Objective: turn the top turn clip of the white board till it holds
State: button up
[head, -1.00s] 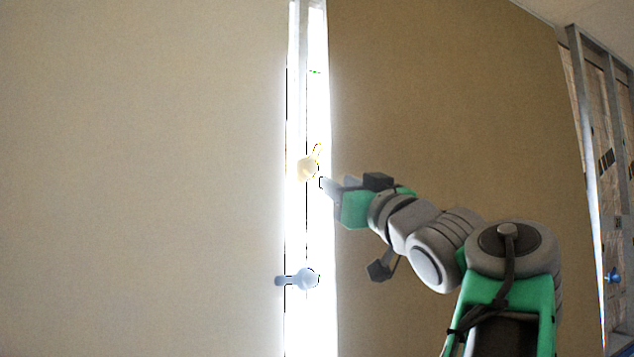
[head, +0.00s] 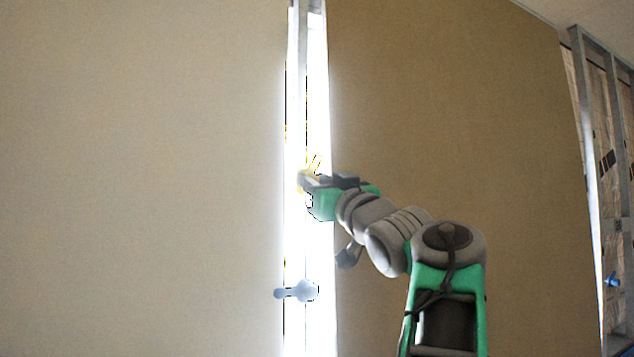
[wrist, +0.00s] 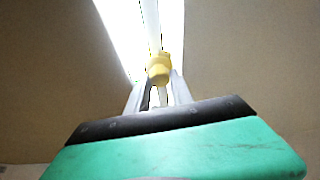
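The top turn clip (head: 315,163) is yellow and sits in the bright gap between two boards. Its lever points up and slightly right, not across the left board. The pale left board, which I take as the white board (head: 140,180), fills the left of the head view. My gripper (head: 303,180) is at the clip, partly covering it. In the wrist view, the yellow clip (wrist: 158,68) shows between the tips of my gripper (wrist: 160,84). The two fingers are apart, and I cannot tell whether they touch the clip.
A lower blue-grey turn clip (head: 300,291) sits in the same gap, its lever pointing left onto the left board's edge. A brown board (head: 450,110) stands right of the gap, behind my arm. A metal stud frame (head: 590,150) is at the far right.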

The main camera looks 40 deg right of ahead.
grip_shut()
jog(key=shift+n, duration=0.4)
jog(key=n+y+p, duration=0.1)
jog(key=n, duration=0.2)
jog(key=n+y, duration=0.2)
jog(key=n+y+p, duration=0.1)
jog(key=n, duration=0.2)
jog(key=shift+d+r+n+y+p, duration=0.25)
jog(key=shift+d+n+y+p, duration=0.05)
jog(key=shift+p, duration=0.05)
jog(key=n+g+y+p, duration=0.1)
jog(key=n+p, duration=0.1)
jog(key=n, duration=0.1)
jog(key=shift+y, duration=0.3)
jog(key=shift+f+n+g+y+p, duration=0.1)
jog(key=shift+n+g+y+p, duration=0.25)
jog(key=shift+n, duration=1.15)
jog(key=shift+o, duration=1.9)
grip_release()
